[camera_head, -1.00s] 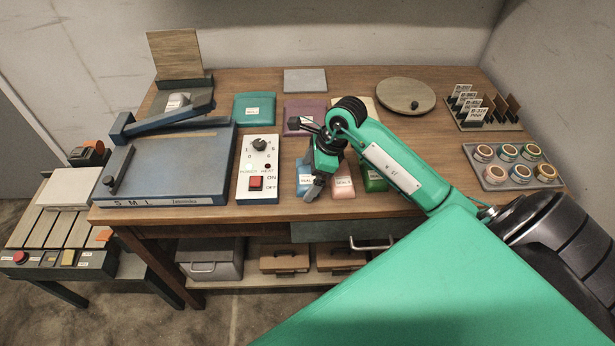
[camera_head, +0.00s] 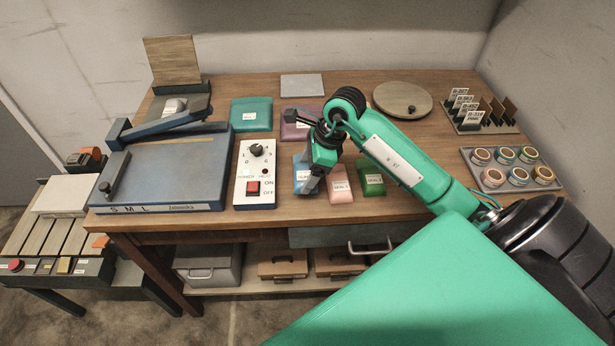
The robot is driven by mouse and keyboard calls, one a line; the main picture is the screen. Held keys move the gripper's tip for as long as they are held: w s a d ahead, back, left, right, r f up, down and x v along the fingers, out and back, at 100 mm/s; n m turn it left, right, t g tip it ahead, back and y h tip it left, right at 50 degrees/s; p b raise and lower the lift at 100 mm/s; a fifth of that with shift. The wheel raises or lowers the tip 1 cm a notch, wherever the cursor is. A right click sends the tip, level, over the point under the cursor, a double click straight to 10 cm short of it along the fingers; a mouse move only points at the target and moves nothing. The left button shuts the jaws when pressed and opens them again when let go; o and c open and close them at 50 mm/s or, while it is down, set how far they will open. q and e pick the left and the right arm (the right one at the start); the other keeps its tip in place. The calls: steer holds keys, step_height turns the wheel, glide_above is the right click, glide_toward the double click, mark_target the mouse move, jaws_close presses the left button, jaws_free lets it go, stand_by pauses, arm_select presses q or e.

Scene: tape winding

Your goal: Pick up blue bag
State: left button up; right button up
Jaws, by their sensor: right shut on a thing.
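The blue bag (camera_head: 301,174) lies at the front of the wooden table, just right of the white control box, with a small white label on it. My right gripper (camera_head: 311,186) is over the bag's right part, fingers pointing down and shut on it. The gripper hides part of the bag, and I cannot tell whether the bag is lifted off the table. My left gripper is not in view.
A pink bag (camera_head: 341,185) and a green bag (camera_head: 372,179) lie close on the right. The control box (camera_head: 256,172) and a blue sealer (camera_head: 165,170) stand on the left. A teal bag (camera_head: 251,114) lies behind. A tape tray (camera_head: 511,168) is at right.

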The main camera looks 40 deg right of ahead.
mark_target(307, 172)
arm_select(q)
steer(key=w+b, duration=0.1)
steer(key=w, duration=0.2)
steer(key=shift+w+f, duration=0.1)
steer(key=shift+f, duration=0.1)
arm_select(e)
step_height(307, 172, up, 17)
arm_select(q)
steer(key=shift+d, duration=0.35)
arm_select(e)
steer(key=shift+f, duration=0.1)
